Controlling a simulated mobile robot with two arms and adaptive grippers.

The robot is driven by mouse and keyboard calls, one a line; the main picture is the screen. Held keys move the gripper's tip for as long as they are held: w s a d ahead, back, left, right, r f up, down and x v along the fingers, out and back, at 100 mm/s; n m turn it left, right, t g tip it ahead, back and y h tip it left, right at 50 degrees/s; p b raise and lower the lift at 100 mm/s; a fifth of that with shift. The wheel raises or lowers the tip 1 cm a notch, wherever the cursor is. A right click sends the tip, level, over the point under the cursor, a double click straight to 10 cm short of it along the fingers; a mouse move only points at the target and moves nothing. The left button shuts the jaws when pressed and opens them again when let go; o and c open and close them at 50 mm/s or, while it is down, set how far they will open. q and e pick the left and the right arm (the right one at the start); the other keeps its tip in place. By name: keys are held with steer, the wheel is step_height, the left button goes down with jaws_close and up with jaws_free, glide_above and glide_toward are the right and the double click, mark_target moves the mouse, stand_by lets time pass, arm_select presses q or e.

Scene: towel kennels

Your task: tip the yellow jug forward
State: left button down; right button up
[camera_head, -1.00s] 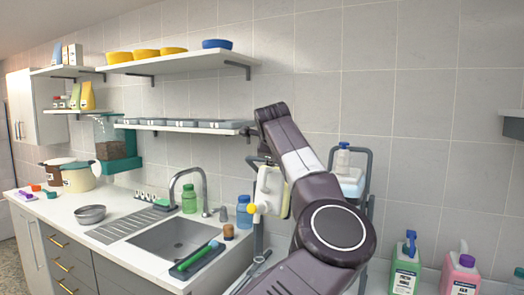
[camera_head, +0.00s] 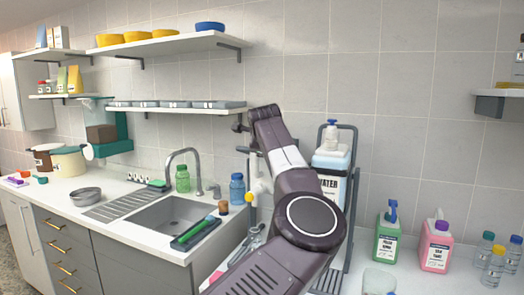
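The yellow jug (camera_head: 257,187) is a pale yellow body with a bright yellow cap low on its left side. It stands out just left of my forearm in the head view; most of it is hidden behind the arm. A dark frame part shows above it. My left arm rises from the bottom middle, bends at a round joint and reaches up toward the wall in front of the jug. Its gripper is hidden behind the forearm, so its fingers and any contact with the jug cannot be seen. My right gripper is not in view.
A WATER container (camera_head: 331,160) with a pump sits in a dark tubular stand right of my arm. Green (camera_head: 388,240) and pink (camera_head: 436,245) bottles stand further right, with small bottles beyond. Left are a sink (camera_head: 172,215), a blue bottle (camera_head: 237,190) and wall shelves (camera_head: 170,48).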

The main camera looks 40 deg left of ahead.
mark_target(261, 158)
arm_select(q)
step_height(261, 158, down, 3)
steer(key=shift+s+g, duration=0.15)
steer(key=shift+g, duration=0.15)
steer(key=c, duration=2.3)
jaws_free()
steer(key=shift+c, duration=0.2)
steer(key=o, duration=0.4)
steer(key=shift+s+d+r, duration=0.15)
steer(key=shift+s+r, duration=0.05)
steer(key=shift+s, duration=0.15)
steer(key=v, duration=1.2)
steer(key=shift+r, duration=0.55)
